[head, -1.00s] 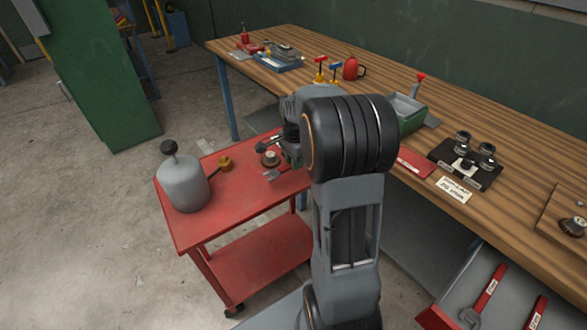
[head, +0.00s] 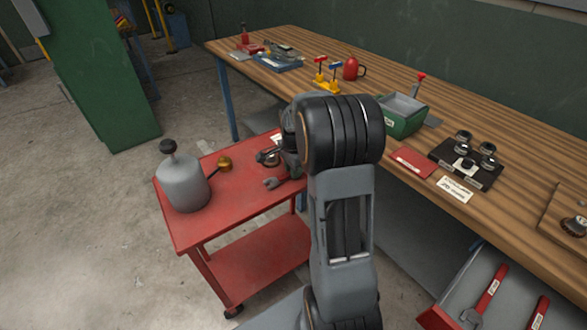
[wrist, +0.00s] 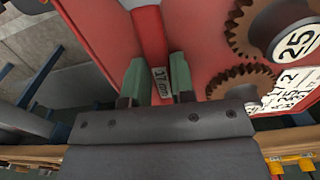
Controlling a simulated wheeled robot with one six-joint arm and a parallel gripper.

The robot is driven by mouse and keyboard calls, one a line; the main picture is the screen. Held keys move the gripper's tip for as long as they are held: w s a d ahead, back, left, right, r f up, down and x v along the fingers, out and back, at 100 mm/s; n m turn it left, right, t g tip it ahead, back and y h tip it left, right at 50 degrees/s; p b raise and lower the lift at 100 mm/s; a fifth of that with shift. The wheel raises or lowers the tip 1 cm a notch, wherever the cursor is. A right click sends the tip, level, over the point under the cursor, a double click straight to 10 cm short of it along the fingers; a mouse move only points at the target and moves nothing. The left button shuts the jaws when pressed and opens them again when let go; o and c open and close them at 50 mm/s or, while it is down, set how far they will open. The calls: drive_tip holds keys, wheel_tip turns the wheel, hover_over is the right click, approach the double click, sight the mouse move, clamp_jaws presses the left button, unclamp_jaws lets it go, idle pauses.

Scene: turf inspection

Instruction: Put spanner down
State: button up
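The spanner has a red handle and a label reading 17 mm. In the wrist view its handle (wrist: 150,35) runs between the two green fingers of my gripper (wrist: 158,68), which appear shut on it at the label. In the head view the spanner's grey open jaw (head: 271,183) shows low over the top of the red trolley (head: 225,207). I cannot tell whether it touches the surface. My gripper (head: 289,155) is over the trolley's far right part, mostly hidden behind my arm.
Toothed gears (wrist: 240,82) and a 25 label (wrist: 297,40) lie close beside the spanner. The wooden bench (head: 440,130) is behind. An open drawer (head: 480,300) holds red-handled spanners.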

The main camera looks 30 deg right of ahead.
drive_tip(key=o, duration=0.4)
wheel_tip(320, 180, up, 12)
drive_tip(key=p, duration=0.2)
drive_tip(key=s+a+n+t, duration=0.1)
drive_tip(key=s+a+n, duration=0.4)
drive_tip(key=s+a+f+n+t, duration=0.1)
drive_tip(key=s+a+n, duration=0.4)
drive_tip(key=n, duration=0.1)
drive_tip(key=s+a+n+t, duration=0.1)
drive_tip(key=s+a+n, duration=0.4)
drive_tip(key=s+n, duration=0.1)
drive_tip(key=shift+a+f, duration=0.1)
drive_tip(key=shift+f, duration=0.25)
